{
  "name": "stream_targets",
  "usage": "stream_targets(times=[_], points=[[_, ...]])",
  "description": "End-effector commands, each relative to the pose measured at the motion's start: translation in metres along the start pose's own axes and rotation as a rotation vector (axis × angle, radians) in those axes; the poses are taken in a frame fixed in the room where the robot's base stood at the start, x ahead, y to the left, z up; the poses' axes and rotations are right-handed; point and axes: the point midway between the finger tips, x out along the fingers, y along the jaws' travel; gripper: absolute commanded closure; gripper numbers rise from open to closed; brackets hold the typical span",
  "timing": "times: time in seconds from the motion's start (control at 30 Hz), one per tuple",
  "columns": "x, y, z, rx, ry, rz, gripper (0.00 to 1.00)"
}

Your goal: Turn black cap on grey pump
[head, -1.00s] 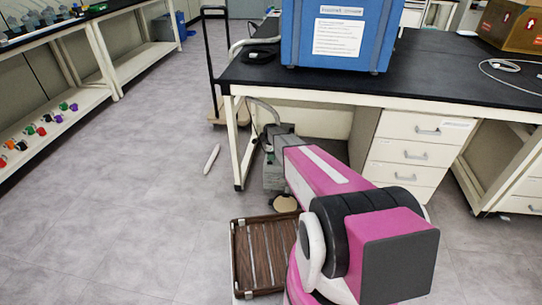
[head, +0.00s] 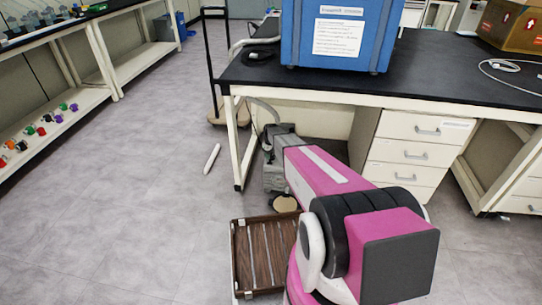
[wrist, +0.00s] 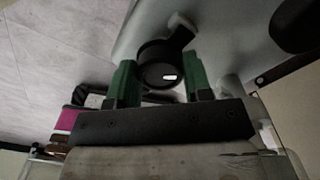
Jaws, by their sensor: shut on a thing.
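The black cap (wrist: 165,66) is round and sits between the two green fingers of my gripper (wrist: 162,70) in the wrist view. A finger presses on each side of it, so my gripper is shut on it. The cap is beside the smooth grey body of the pump (wrist: 230,40). In the head view, the grey pump (head: 271,180) shows only in part under the table's left end, behind my arm. The cap and my fingertips cannot be made out there.
The black-topped table (head: 400,85) with its white legs stands over the pump area. A blue machine (head: 338,35) is on top. Floor farther left is clear.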

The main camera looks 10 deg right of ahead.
Motion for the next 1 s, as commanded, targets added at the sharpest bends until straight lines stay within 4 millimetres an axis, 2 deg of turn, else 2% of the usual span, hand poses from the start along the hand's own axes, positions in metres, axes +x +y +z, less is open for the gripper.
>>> stream_targets(times=[0.4, 1.0], points=[[-0.0009, -0.0007, -0.0002, 0.277, -0.002, 0.001, 0.78], [-0.0007, -0.0014, -0.0008, 0.358, -0.002, 0.003, 0.78]])
